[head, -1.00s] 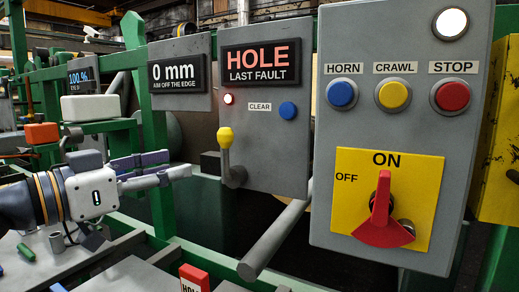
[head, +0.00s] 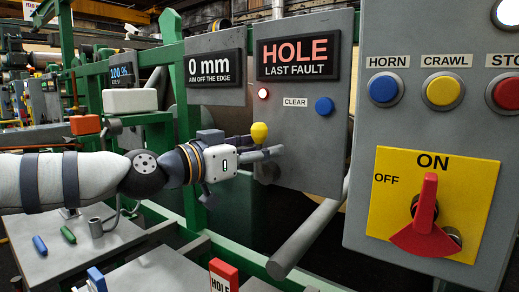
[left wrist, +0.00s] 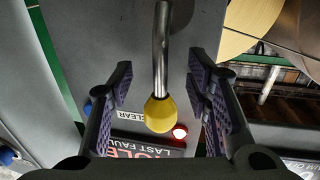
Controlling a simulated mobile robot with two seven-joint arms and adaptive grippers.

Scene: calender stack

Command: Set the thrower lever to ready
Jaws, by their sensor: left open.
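The lever, a metal rod with a yellow knob (head: 259,132), is on the grey panel (head: 290,165) below the HOLE sign. In the left wrist view its knob (left wrist: 159,115) and rod show between the two fingers, with a gap on each side. My left gripper (head: 268,155) is at the lever, open, its fingers pointing right and partly hiding the rod in the head view. The fingers in the left wrist view (left wrist: 162,80) hold nothing. I cannot see my right gripper.
A lit red lamp (head: 263,94) and a blue CLEAR button (head: 324,106) sit above the lever. At right, a grey box bears the HORN (head: 384,88) and CRAWL (head: 443,90) buttons and a red rotary switch (head: 425,220). A grey bar (head: 305,235) slants below.

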